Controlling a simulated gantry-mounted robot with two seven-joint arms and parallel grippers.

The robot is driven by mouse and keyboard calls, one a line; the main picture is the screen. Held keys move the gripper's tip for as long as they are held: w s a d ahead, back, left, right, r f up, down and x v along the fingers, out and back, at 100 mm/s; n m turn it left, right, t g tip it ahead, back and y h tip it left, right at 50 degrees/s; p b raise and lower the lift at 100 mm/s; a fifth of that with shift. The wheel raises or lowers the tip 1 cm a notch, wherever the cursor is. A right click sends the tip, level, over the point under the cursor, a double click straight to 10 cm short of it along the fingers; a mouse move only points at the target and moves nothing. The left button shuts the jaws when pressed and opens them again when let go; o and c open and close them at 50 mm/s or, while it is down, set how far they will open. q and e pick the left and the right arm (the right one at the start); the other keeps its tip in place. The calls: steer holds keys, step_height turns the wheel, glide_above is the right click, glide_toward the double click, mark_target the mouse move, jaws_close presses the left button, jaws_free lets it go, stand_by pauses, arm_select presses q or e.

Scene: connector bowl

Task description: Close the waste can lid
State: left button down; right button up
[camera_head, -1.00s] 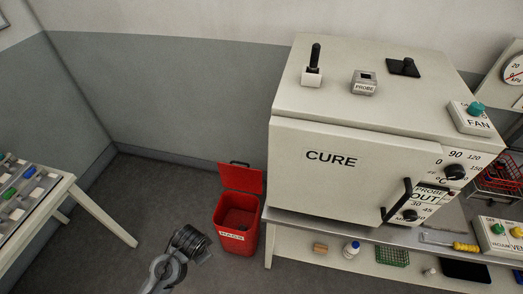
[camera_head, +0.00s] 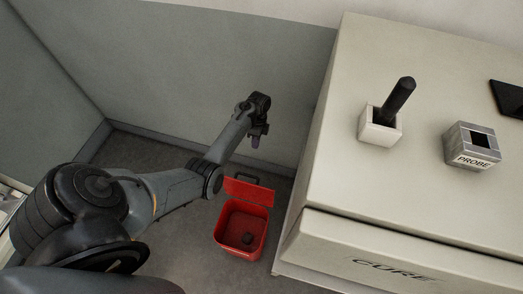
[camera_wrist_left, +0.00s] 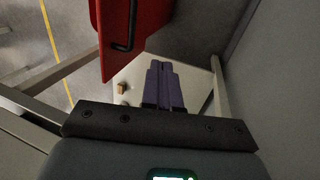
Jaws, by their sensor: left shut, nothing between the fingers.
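The red waste can (camera_head: 222,234) stands on the floor left of the CURE oven, with a small dark item inside. Its red lid (camera_head: 249,191) is open and stands up at the back, with a dark handle (camera_head: 243,178) on its edge. My left gripper (camera_head: 256,142) is behind and above the lid, pointing down, shut and empty. In the left wrist view its purple fingers (camera_wrist_left: 163,68) are together. The lid (camera_wrist_left: 150,18) and its black handle (camera_wrist_left: 124,42) are to their upper left, apart from them. My right gripper is not in view.
The CURE oven (camera_head: 330,215) stands close on the right, with a white holder with a black stick (camera_head: 381,130) and a PROBE box (camera_head: 471,148) on top. The grey wall (camera_head: 200,70) is behind the arm. A small brown block (camera_wrist_left: 121,88) lies on a pale surface.

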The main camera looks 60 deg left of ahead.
arm_select(q)
steer(key=s+d+f, duration=0.2)
steer(key=f, duration=0.3)
steer(key=s+d+f, duration=0.2)
steer(key=s+f, duration=0.1)
steer(key=f, duration=0.2)
steer(key=shift+d+f+b, duration=0.25)
steer(key=shift+b, duration=0.2)
steer(key=shift+s, duration=0.1)
steer(key=shift+d, duration=0.1)
